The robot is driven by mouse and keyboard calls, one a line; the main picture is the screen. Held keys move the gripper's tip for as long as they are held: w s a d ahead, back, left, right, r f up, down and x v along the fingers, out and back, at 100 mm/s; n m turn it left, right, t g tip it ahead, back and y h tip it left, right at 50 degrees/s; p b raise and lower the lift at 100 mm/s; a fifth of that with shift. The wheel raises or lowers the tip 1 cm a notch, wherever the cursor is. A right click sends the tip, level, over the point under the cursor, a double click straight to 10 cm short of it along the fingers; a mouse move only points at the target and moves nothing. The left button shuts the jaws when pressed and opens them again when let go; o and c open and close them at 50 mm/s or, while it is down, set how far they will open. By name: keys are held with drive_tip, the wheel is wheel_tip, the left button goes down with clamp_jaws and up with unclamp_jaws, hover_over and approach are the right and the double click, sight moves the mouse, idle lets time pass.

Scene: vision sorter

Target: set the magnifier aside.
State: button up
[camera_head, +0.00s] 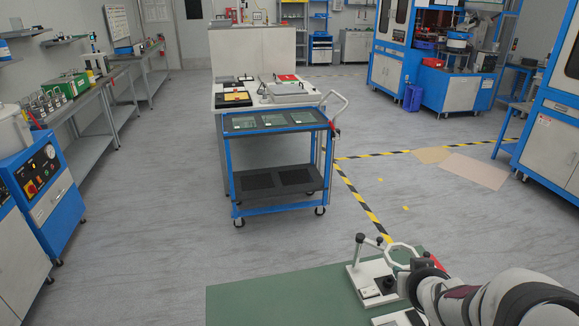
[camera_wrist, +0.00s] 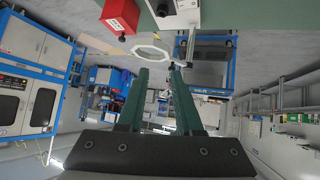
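The magnifier has a pale ring (camera_head: 401,244) held out on a jointed arm from a white base (camera_head: 364,289) with a post and dark knobs. It stands at the right part of the green work surface (camera_head: 270,303) in the head view. My gripper is close to the ring there, and my wrist partly hides this area. In the wrist view my gripper (camera_wrist: 159,68) is open, its two green fingers apart with nothing between them. The magnifier's ring (camera_wrist: 152,46) shows just past the fingertips, nearer the left finger. I cannot tell whether they touch.
A red block (camera_wrist: 121,14) is close to the ring in the wrist view. Another white item (camera_head: 396,319) lies at the front edge, partly cut off. The left part of the green surface looks clear. A blue cart (camera_head: 279,205) stands on the floor beyond.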

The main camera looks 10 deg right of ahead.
sight(381, 239)
drive_tip(key=w+d+f+n+t+y, duration=0.1)
drive_tip(key=w+f, duration=0.1)
drive_tip(key=w, duration=0.3)
drive_tip(key=w+d+f+n+t+y, duration=0.1)
drive_tip(key=w+f+t, duration=0.1)
drive_tip(key=w, duration=0.3)
drive_tip(key=w+d+f+t+y, duration=0.1)
drive_tip(key=w+f, duration=0.1)
drive_tip(key=w, duration=0.4)
drive_tip(key=shift+w+d+f+n, duration=0.1)
drive_tip(key=shift+d+f+n, duration=0.1)
drive_tip(key=shift+f+n, duration=0.2)
drive_tip(key=shift+c, duration=0.2)
clamp_jaws()
idle(0.4)
